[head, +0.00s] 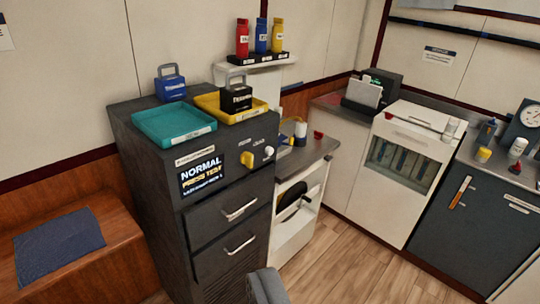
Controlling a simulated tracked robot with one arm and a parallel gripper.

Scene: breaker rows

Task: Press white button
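A small round white button (268,151) sits on the upper front of the dark grey cabinet (225,236), near its right edge. A yellow knob (247,159) is just left of it, and small labels are above both. A grey part that looks like my gripper (266,288) shows at the bottom edge, low in front of the cabinet and well apart from the button. Its fingertips cannot be made out, so I cannot tell whether it is open or shut.
A teal tray (173,137) and a yellow tray (258,108) sit on the cabinet top, with two padlock-shaped blocks there. Two drawer handles (240,209) stick out below the button. A wooden bench (110,238) is at left. Wood floor (350,265) is clear at right.

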